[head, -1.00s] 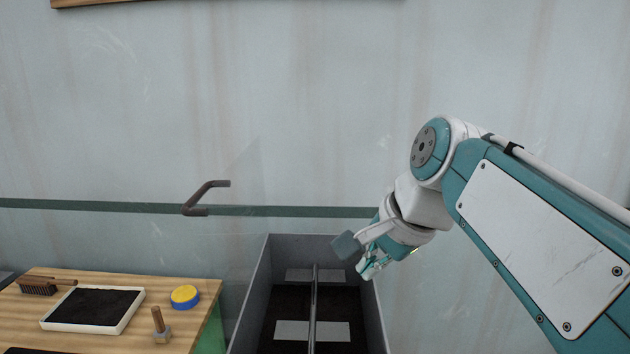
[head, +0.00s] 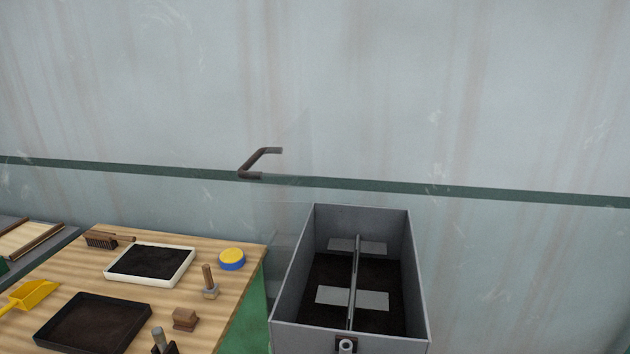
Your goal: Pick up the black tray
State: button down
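The black tray (head: 93,325) lies flat on the wooden table at the lower left of the head view. It is a shallow rectangular tray with a dark brown inside. My gripper is not in view now, so its distance from the tray cannot be seen.
On the wooden table (head: 222,268) are a white tray with dark contents (head: 150,264), a yellow scoop (head: 28,296), a brush (head: 103,240), a blue-yellow round tin (head: 232,259), a brown block (head: 185,318) and wooden-handled tools (head: 209,281). A deep grey bin (head: 412,290) stands right of the table.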

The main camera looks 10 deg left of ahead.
aim_at(89, 324)
jog(key=k+j, duration=0.15)
jog(key=j, duration=0.15)
jog(key=k+j, duration=0.15)
jog(key=j, duration=0.8)
jog(key=i+j, duration=0.3)
jog(key=k+j, duration=0.1)
jog(key=j, duration=0.3)
jog(key=k+j, duration=0.15)
jog(key=j, duration=0.25)
jog(key=k+j, duration=0.1)
jog(key=j, duration=0.35)
jog(key=k+j, duration=0.15)
jog(key=j, duration=0.25)
jog(key=i+j, duration=0.6)
jog(key=j, duration=0.2)
jog(key=i+j, duration=0.25)
jog(key=j, duration=0.15)
jog(key=l+z, duration=0.05)
